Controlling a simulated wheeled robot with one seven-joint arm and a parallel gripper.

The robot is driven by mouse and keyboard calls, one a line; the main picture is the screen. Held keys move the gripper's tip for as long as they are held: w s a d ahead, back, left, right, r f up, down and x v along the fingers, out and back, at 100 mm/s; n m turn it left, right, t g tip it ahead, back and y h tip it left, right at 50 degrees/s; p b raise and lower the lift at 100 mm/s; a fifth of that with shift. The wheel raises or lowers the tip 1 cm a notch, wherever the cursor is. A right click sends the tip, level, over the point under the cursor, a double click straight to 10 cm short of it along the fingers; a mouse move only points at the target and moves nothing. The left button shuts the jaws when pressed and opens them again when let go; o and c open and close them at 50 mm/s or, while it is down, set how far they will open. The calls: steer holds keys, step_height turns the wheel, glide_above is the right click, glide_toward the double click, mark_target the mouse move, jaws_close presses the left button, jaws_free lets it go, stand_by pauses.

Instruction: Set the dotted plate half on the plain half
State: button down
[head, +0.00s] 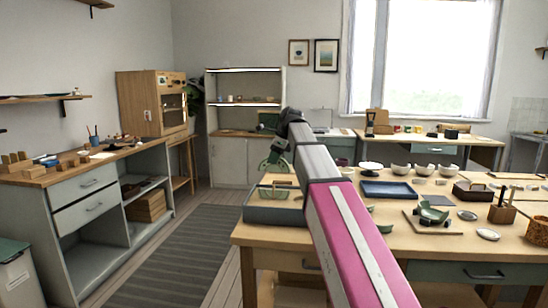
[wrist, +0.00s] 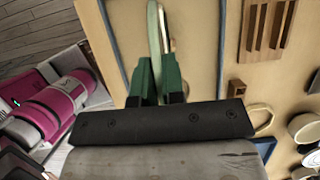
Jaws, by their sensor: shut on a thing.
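My gripper (wrist: 157,66) is shut on a pale green plate half (wrist: 154,28), seen edge-on in the wrist view. In the head view my gripper (head: 279,158) holds this green piece (head: 272,167) above the left part of the worktable, over a grey-green tray (head: 262,215). I cannot make out dots on it. I cannot tell which piece is the plain half.
A blue tray (head: 387,189), several white bowls (head: 400,169) and a wooden tool block (head: 502,213) stand on the worktable (head: 450,245). In the wrist view a slotted wooden rack (wrist: 268,25) lies right of the held piece. A grey-striped rug (head: 180,255) covers open floor at left.

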mark_target(274, 169)
steer(key=shift+f, duration=2.35)
steer(key=shift+f, duration=1.4)
stand_by(2.8)
steer(key=c, duration=0.7)
jaws_free()
steer(key=shift+o, duration=0.2)
steer(key=shift+r, duration=0.15)
